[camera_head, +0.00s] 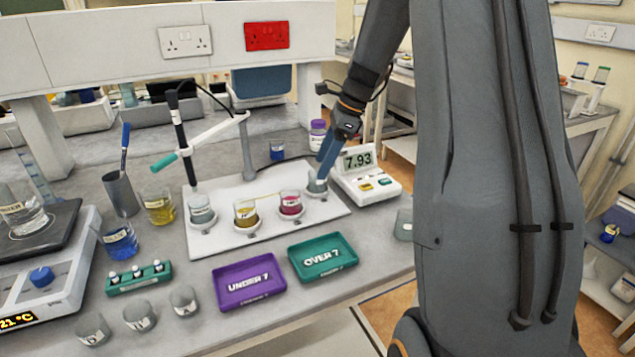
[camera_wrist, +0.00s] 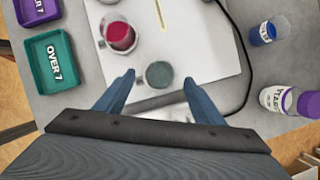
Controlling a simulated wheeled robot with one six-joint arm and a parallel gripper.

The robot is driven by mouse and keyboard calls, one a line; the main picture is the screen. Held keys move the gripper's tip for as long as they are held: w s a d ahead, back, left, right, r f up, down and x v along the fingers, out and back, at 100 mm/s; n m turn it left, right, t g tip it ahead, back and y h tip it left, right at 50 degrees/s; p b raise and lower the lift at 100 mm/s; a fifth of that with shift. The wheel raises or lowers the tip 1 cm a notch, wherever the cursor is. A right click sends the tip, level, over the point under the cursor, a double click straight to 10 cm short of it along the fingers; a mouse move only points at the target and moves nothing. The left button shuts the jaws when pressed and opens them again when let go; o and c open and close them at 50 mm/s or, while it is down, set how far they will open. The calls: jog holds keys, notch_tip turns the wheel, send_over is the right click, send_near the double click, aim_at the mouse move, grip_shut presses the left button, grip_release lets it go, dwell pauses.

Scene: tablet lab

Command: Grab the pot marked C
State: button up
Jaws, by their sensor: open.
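My gripper (camera_head: 326,160) is open above the rightmost pot (camera_head: 317,186) on the white board (camera_head: 272,222). That pot holds a grey-teal liquid; its letter cannot be read. In the wrist view this pot (camera_wrist: 159,74) shows between the fingertips of my gripper (camera_wrist: 159,80), and I see no grip on it. A magenta pot (camera_head: 290,203), an amber pot (camera_head: 246,213) and a pale pot (camera_head: 201,211) stand along the same board. Their marks are too small to read, so I cannot tell which is C.
A meter reading 7.93 (camera_head: 367,184) stands close right of the rightmost pot. A purple UNDER 7 tray (camera_head: 222,295) and a green OVER 7 tray (camera_head: 340,263) lie in front. A probe stand (camera_head: 247,150) is behind.

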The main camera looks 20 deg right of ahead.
aim_at(309, 190)
jog(key=shift+p+x, duration=0.7)
jog(key=shift+x, duration=1.65)
jog(key=shift+w, duration=0.1)
jog(key=c, duration=1.2)
